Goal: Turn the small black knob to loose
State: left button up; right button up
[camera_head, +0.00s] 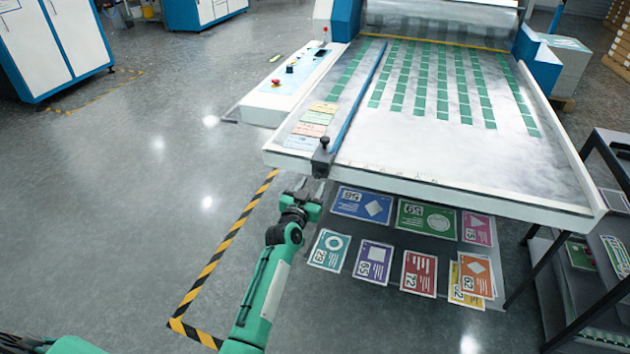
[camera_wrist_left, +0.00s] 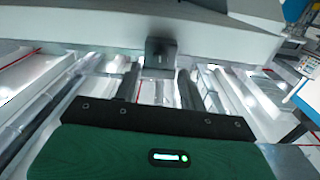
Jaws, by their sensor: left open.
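The small black knob (camera_head: 325,143) stands upright on a dark clamp block (camera_head: 322,162) at the near end of the blue guide bar (camera_head: 358,97), at the machine table's front edge. My left gripper (camera_head: 314,187) is just below and in front of that edge, close under the block and apart from the knob. In the left wrist view its two dark fingers (camera_wrist_left: 158,88) are spread, with nothing between them. A dark block (camera_wrist_left: 160,52) on the pale edge shows just beyond the fingers. I cannot make out the knob's top there. My right gripper does not show.
The machine table (camera_head: 470,165) carries rows of green cards. A white control panel (camera_head: 290,82) with buttons is left of it. Colored cards (camera_head: 372,262) lie below the front edge. A dark shelf rack (camera_head: 590,250) stands at right. The floor at left is open.

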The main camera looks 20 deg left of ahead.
aim_at(317, 177)
pick_arm(q)
jog(key=shift+w, duration=1.65)
grip_shut()
